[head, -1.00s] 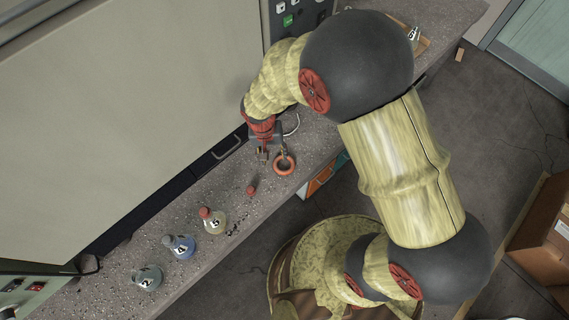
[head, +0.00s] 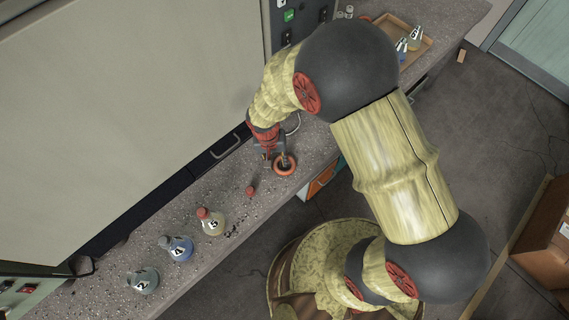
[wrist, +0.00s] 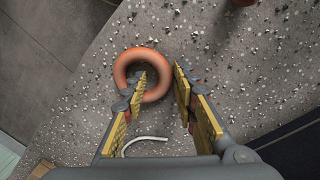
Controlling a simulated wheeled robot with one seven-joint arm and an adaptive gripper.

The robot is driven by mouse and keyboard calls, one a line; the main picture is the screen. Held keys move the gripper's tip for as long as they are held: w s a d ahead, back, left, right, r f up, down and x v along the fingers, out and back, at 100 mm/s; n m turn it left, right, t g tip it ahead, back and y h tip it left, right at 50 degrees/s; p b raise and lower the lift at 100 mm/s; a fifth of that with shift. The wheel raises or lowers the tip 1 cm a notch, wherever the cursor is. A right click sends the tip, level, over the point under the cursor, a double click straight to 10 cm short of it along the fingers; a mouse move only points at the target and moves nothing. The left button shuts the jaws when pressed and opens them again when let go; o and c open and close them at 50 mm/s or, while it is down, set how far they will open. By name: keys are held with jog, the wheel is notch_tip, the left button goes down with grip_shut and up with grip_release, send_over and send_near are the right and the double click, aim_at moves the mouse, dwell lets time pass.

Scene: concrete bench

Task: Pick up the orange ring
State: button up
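The orange ring (head: 284,174) lies flat on the speckled bench top near its front edge. It also shows in the wrist view (wrist: 122,62). My gripper (head: 276,158) is open and low at the ring. In the wrist view my gripper (wrist: 157,78) has its left finger over the ring's opening and its right finger outside the ring. The ring's right side shows between the fingers. The left finger hides part of the ring. I cannot tell whether a finger touches it.
A small red object (head: 250,191) lies left of the ring. Flasks numbered 5 (head: 212,222), 4 (head: 177,248) and 2 (head: 143,280) stand farther along. A wooden tray (head: 424,56) with flasks is at the back right. A white curved piece (wrist: 145,139) lies near the gripper.

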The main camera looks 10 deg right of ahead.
jog(key=c, duration=0.6)
grip_shut()
